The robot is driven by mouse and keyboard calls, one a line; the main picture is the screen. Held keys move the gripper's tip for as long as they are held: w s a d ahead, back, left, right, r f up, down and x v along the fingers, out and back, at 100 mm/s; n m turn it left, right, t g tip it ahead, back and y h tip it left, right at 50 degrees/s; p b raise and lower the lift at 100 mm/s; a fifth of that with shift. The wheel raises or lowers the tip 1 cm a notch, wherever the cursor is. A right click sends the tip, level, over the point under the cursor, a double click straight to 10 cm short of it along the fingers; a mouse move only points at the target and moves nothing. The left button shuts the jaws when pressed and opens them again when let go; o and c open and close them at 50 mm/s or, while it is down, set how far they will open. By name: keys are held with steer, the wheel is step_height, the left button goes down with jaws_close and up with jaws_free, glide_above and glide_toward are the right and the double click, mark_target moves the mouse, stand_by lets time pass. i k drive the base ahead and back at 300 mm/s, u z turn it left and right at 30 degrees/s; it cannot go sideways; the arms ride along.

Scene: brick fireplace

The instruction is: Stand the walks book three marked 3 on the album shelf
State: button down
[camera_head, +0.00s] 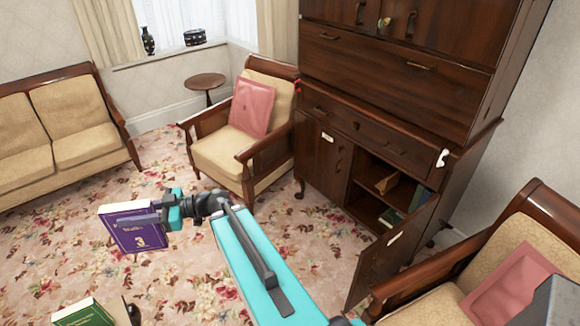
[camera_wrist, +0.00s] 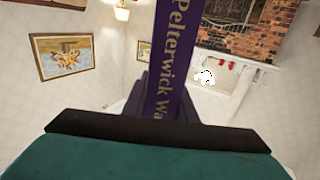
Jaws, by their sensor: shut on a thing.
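The purple walks book (camera_head: 138,238) shows a yellow 3 on its cover, facing the head camera. My gripper (camera_head: 150,218) is shut on it and holds it up at the left, well away from the cabinet. In the wrist view the book's spine (camera_wrist: 172,60) reads "Pelterwick Wa", and the rest is hidden behind my gripper. The dark wooden cabinet (camera_head: 395,85) has an open lower compartment (camera_head: 370,205) with a shelf inside. Green books (camera_head: 419,199) stand there at the right, and a tan wooden piece (camera_head: 386,185) is at its upper part. I cannot tell which level is the album shelf.
The open cabinet door (camera_head: 390,255) juts into the room. An armchair (camera_head: 245,130) stands left of the cabinet, another (camera_head: 480,270) at the lower right. A green book (camera_head: 83,314) lies at the lower left. Patterned carpet (camera_head: 310,240) is clear before the cabinet.

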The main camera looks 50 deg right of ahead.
mark_target(404, 198)
steer(key=z, duration=0.65)
steer(key=i, duration=2.5)
steer(key=z, duration=0.35)
